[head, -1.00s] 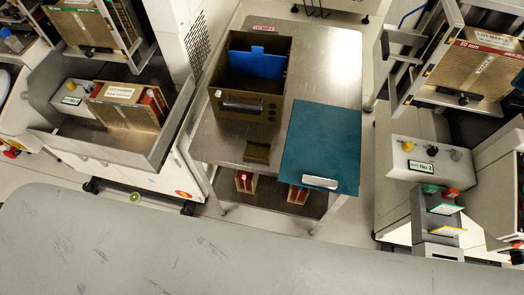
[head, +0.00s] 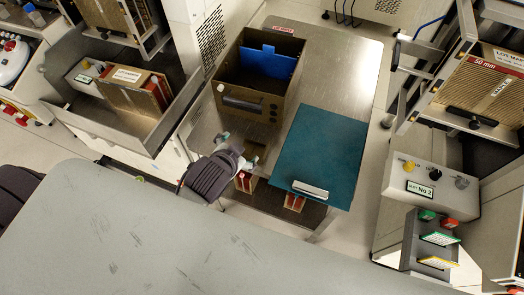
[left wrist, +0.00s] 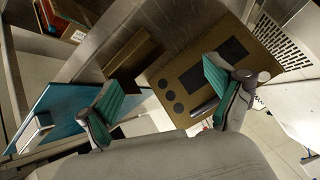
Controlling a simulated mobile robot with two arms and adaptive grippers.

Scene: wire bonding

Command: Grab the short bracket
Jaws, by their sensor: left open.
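The short brown bracket (left wrist: 132,54) lies on the metal table at its near edge in the left wrist view, beside the brown box (left wrist: 215,75). In the head view my gripper mostly hides it. My left gripper (head: 238,150) is at the table's near edge, in front of the box. In the left wrist view my left gripper (left wrist: 163,78) has its two green-padded fingers wide apart, with nothing held. The bracket is beyond the fingertips, nearer the left finger. My right gripper is not in view.
The brown box (head: 232,103) holds a blue piece (head: 268,62). A teal board (head: 320,150) with a silver handle lies right of the bracket. Red-and-brown parts (head: 294,202) stand below the tabletop. The metal table (head: 340,70) is bare behind the board.

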